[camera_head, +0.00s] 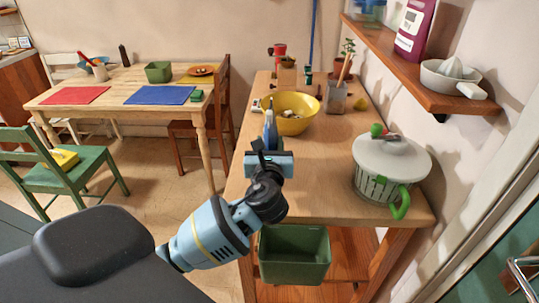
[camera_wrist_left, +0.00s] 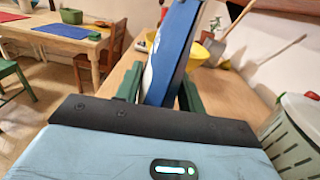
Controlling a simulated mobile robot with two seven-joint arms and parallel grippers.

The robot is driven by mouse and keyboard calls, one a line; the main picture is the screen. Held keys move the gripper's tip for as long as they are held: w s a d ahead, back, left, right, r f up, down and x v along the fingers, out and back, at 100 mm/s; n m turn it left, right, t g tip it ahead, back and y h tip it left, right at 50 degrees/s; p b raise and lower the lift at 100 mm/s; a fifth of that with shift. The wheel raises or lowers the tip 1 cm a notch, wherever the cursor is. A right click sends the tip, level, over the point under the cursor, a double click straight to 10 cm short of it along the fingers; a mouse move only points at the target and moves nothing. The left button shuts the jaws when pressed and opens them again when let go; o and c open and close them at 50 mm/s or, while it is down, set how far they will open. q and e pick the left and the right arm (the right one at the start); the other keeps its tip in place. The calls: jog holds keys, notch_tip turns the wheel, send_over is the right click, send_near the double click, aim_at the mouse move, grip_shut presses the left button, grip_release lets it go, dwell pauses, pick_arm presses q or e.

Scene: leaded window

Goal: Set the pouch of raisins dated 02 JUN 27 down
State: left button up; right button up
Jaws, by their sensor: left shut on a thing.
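A blue pouch (camera_head: 270,125) with a pale patch stands upright above the near left part of the wooden counter (camera_head: 318,165). It also shows close up in the left wrist view (camera_wrist_left: 172,50), where its top is cut off. No date on it can be read. My left gripper (camera_head: 269,145) is shut on the pouch, with dark green fingers on either side of it in the left wrist view (camera_wrist_left: 160,92). I cannot tell whether the pouch touches the counter. My right gripper is not in view.
A yellow bowl (camera_head: 291,122) stands just behind the pouch. A white-lidded green spinner (camera_head: 388,172) stands at the right. A grey utensil pot (camera_head: 336,100) and a shelf (camera_head: 430,80) are farther back. The counter's middle is clear. A green bin (camera_head: 294,254) is below.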

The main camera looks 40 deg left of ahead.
pick_arm(q)
notch_tip(320, 180, down, 4)
jog(key=shift+r+b, duration=0.25)
jog(key=shift+b, duration=0.05)
jog(key=o, duration=1.2)
jog(key=shift+f, duration=0.1)
jog(key=v, duration=1.2)
